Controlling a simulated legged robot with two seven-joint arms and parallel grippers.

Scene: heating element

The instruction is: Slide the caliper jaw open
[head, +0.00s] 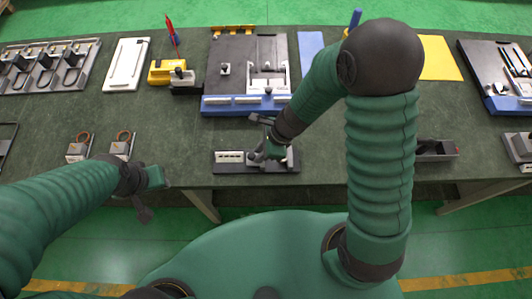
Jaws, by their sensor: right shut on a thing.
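The caliper (229,157) appears to be the silver scale bar on a low black base (226,169), near the table's front edge at the middle of the head view. My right gripper (267,151) reaches down over the right part of it and is shut on the caliper's sliding jaw, which the fingers mostly hide. My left gripper (148,194) hangs in front of the table edge at the left, away from the caliper. It is small and angled, so its opening cannot be made out.
A black and blue fixture (222,104) stands just behind the caliper. Two small blocks with copper-coloured rings (80,145) sit at the left front. A dark open bin (434,150) lies right of my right arm.

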